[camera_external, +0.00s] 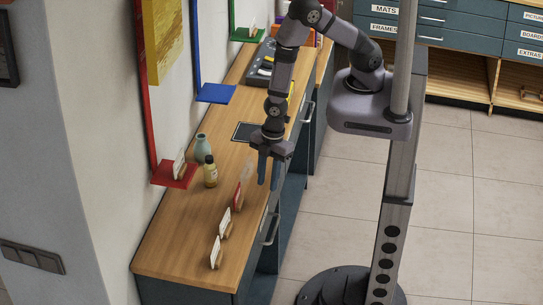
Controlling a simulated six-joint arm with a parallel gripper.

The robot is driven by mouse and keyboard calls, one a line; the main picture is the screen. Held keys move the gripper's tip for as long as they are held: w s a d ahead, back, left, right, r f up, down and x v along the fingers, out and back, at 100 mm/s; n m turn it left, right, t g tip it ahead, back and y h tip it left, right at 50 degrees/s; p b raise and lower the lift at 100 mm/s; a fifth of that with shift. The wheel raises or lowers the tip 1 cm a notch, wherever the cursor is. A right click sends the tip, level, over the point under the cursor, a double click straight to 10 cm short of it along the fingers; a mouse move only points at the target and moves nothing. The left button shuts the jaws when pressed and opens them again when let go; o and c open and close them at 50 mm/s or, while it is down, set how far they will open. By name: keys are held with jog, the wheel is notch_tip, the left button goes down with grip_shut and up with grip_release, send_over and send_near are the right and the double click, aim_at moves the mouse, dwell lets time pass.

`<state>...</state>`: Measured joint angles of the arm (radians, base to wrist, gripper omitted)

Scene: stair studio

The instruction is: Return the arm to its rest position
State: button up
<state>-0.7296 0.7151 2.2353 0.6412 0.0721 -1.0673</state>
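My gripper (268,170) hangs from my arm, pointing down over the front edge of the wooden counter. Its two blue-grey fingers look a little apart, with nothing seen between them. The counter top (183,247) runs along the wall below it. My arm bends down from the upper right, from my column.
On the counter stand a yellow bottle (210,174), a teal vase (202,148), a red card (237,196) and white cards (216,254). A red shelf (174,174), a blue shelf (215,93) and a green shelf (247,35) jut from the wall. The floor (450,220) at right is clear.

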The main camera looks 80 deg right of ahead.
jog(key=w+d+r+m+b, duration=0.1)
jog(key=w+d+r+m, duration=0.1)
jog(key=d+r+m, duration=0.7)
jog(key=s+d+r+m, duration=0.2)
jog(key=d+r, duration=0.1)
jog(key=d, duration=0.4)
jog(key=s+d+r+m+h, duration=0.1)
jog(key=s+d+r+m, duration=0.1)
jog(key=d, duration=0.6)
notch_tip(320, 180, up, 2)
jog(key=shift+s+r+g+b, duration=0.1)
jog(key=shift+s+g+b, duration=0.3)
jog(key=shift+s, duration=0.25)
